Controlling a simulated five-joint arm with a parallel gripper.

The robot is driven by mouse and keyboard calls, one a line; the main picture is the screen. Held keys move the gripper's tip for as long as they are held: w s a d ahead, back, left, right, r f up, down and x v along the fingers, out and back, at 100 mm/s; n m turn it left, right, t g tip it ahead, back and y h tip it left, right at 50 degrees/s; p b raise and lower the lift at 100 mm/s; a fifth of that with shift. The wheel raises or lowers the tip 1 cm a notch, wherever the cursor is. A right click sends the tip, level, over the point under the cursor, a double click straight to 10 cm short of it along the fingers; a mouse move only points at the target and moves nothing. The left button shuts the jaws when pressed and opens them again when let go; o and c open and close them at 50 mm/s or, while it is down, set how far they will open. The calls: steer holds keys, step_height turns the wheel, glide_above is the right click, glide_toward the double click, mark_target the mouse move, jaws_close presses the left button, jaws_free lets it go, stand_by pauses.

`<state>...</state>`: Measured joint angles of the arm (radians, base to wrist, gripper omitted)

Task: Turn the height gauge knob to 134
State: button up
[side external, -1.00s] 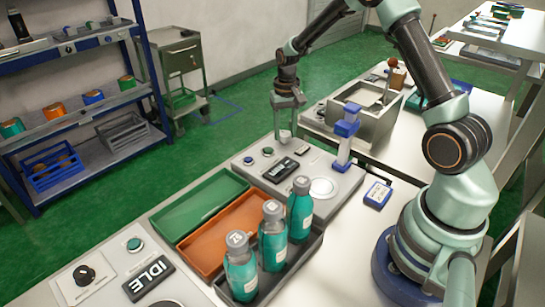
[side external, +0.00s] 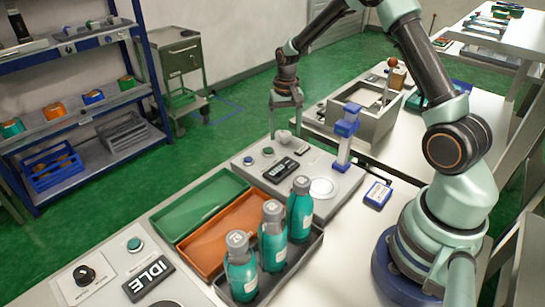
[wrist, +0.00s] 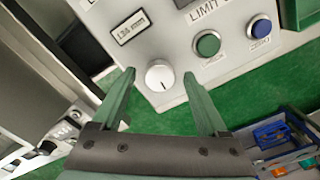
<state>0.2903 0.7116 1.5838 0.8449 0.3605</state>
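The white round knob (wrist: 160,75) sits on the grey panel in the wrist view, with a thin pointer line on its face. In the side view the knob (side external: 284,136) shows between my fingertips at the panel's far end. My gripper (side external: 285,134) points down over it, fingers apart. In the wrist view my gripper (wrist: 160,73) has one fingertip on each side of the knob with gaps visible, so it is open and holds nothing. The dark display (side external: 280,169) on the panel is too small to read.
Green (wrist: 208,44) and blue (wrist: 259,26) buttons lie right of the knob. A blue gauge post (side external: 346,130) stands on the same panel. Green (side external: 200,204) and orange (side external: 226,233) trays and teal bottles (side external: 272,240) stand nearer. A grey box (side external: 364,112) is beyond.

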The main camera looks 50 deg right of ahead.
mark_target(285, 133)
step_height(285, 133, up, 12)
stand_by(0.6)
steer(key=s+a+r+n+t, duration=0.3)
steer(key=s+a+r+n, duration=0.1)
steer(key=s+a+r, duration=0.35)
steer(key=s+a+n+t, duration=0.2)
steer(key=s+a, duration=0.4)
steer(key=s, duration=0.3)
steer(key=shift+r+n+t, duration=0.3)
steer(key=shift+r+n, duration=0.05)
steer(key=shift+n, duration=0.35)
